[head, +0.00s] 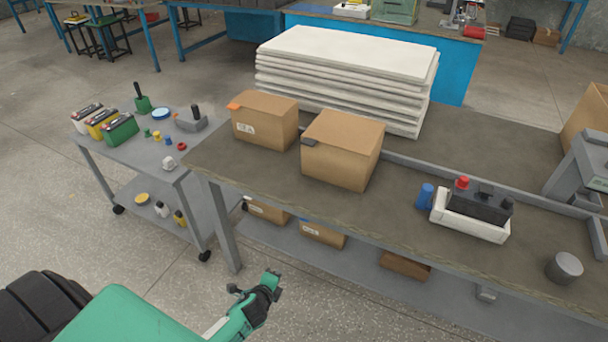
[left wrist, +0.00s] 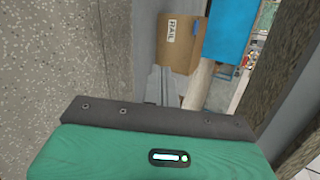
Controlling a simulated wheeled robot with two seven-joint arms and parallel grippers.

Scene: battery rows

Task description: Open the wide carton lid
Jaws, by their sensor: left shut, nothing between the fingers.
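Two closed brown cartons stand side by side on the workbench in the head view. The left carton (head: 264,122) has an orange tab on its top edge and a white label. The right carton (head: 342,150) looks taller and has a dark grey tab at its top left edge. I cannot tell for sure which is the wide one. My left gripper (head: 272,284) is shut and empty, in front of the bench and below its top, well apart from both cartons. My right gripper is not in view.
The bench's front edge (head: 335,232) lies between my left gripper and the cartons. White panels (head: 345,70) are stacked behind them. A white tray (head: 468,224) holds a dark battery. A cart (head: 150,150) stands left. The left wrist view shows a carton labelled RAIL (left wrist: 180,50).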

